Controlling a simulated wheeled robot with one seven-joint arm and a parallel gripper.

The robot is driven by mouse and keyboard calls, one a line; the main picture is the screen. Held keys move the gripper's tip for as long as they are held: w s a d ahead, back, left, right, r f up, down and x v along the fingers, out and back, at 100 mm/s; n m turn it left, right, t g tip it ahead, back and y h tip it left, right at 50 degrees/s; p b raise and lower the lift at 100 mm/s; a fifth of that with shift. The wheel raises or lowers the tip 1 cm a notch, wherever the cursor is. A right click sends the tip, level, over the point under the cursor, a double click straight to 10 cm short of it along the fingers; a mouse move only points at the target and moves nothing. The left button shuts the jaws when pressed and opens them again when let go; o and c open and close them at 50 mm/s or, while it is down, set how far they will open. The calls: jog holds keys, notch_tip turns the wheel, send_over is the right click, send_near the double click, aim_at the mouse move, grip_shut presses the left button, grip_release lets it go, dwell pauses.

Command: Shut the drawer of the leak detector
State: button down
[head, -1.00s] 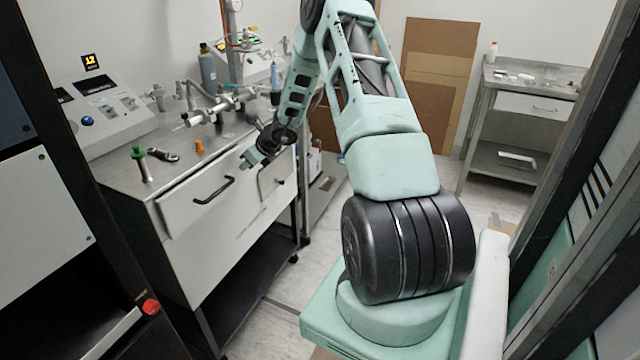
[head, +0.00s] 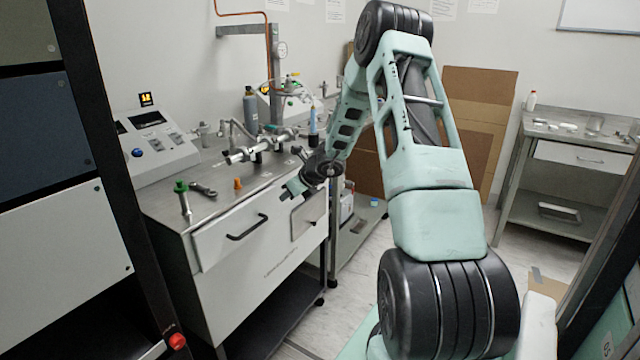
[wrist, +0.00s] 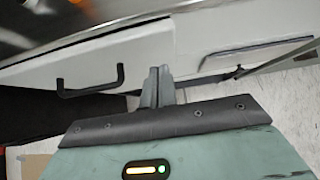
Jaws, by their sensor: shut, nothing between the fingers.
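The leak detector's drawer (head: 236,236) is in the front of the steel-topped cabinet, with a black bar handle (head: 247,227). It stands a little proud of the cabinet front at its left end. In the wrist view the drawer front (wrist: 130,52) lies ahead, its handle (wrist: 90,82) at left. My gripper (head: 288,192) is shut and empty, near the drawer's right end in the head view. In the wrist view my fingers (wrist: 158,78) point at the cabinet front, right of the handle. I cannot tell whether they touch it.
A smaller panel (head: 309,212) sits right of the drawer. On the cabinet top are a control console (head: 150,150), a green-capped tool (head: 184,196), a wrench, an orange piece (head: 238,184) and pipe fittings. A dark rack stands at left. Floor shows between the cabinet and my base.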

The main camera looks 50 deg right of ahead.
jog(key=p+v, duration=0.1)
jog(key=v, duration=1.1)
jog(key=shift+s, duration=0.5)
jog(key=w+a+r+n+g+y+p, duration=0.1)
jog(key=a+r+n+g+y, duration=0.1)
jog(key=a+n, duration=0.95)
jog(key=a+r+n+g+y, duration=0.2)
jog(key=a+n, duration=0.2)
jog(key=a, duration=1.4)
jog(key=s+a+r+n+g+p, duration=0.1)
jog(key=s+a+n+g, duration=0.4)
jog(key=s+a+n, duration=1)
jog(key=s+a+r+n+h, duration=0.1)
jog(key=s+a+n+h, duration=0.3)
jog(key=s+n, duration=0.5)
jog(key=a+n, duration=0.1)
jog(key=n, duration=0.2)
jog(key=shift+s+p, duration=0.3)
jog(key=shift+s, duration=0.1)
